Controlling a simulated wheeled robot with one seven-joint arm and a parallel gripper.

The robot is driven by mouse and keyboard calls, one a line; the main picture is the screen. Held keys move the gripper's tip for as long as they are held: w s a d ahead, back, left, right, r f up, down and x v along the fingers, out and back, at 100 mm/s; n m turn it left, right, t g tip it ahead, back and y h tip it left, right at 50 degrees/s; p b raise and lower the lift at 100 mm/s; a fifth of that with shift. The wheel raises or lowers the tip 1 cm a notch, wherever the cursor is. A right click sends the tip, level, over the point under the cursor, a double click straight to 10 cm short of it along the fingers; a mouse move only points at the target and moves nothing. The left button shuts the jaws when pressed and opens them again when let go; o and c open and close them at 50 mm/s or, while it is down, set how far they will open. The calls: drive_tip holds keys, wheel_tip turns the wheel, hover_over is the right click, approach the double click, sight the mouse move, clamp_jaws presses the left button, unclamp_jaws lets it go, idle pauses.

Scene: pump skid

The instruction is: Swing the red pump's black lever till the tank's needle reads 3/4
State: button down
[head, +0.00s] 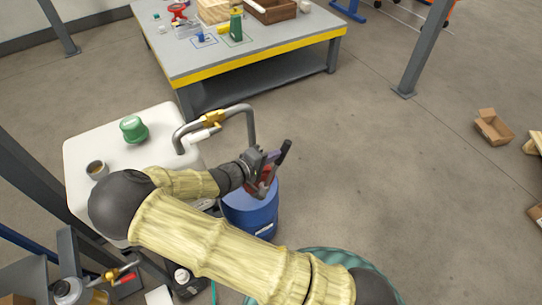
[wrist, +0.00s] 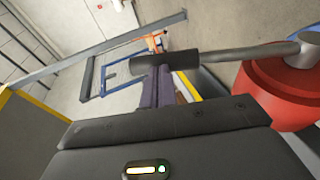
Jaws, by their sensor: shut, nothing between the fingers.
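The red pump (wrist: 285,92) fills the right of the wrist view. In the head view it is mostly hidden behind my gripper, above a blue drum (head: 250,212). Its lever (wrist: 250,52) runs left from the pump as a grey rod ending in a black grip (wrist: 180,61). The black grip also shows in the head view (head: 284,152). My gripper (wrist: 160,80) is shut and empty, its fingertips right at the grip; I cannot tell whether they touch. The white tank (head: 85,148) stands left. A round fitting (head: 97,168) on it may be the gauge; no needle is readable.
A grey pipe (head: 251,125) with a brass valve (head: 213,118) arches from the tank towards the pump. A green cap (head: 133,129) tops the tank. A yellow-edged workbench (head: 270,65) stands behind. The floor to the right is mostly clear.

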drive_tip(key=r+v, duration=0.1)
drive_tip(key=v, duration=1.3)
drive_tip(key=shift+d+r, duration=0.25)
drive_tip(key=shift+r, duration=0.15)
drive_tip(key=shift+w+d, duration=0.1)
drive_tip(key=shift+w, duration=0.2)
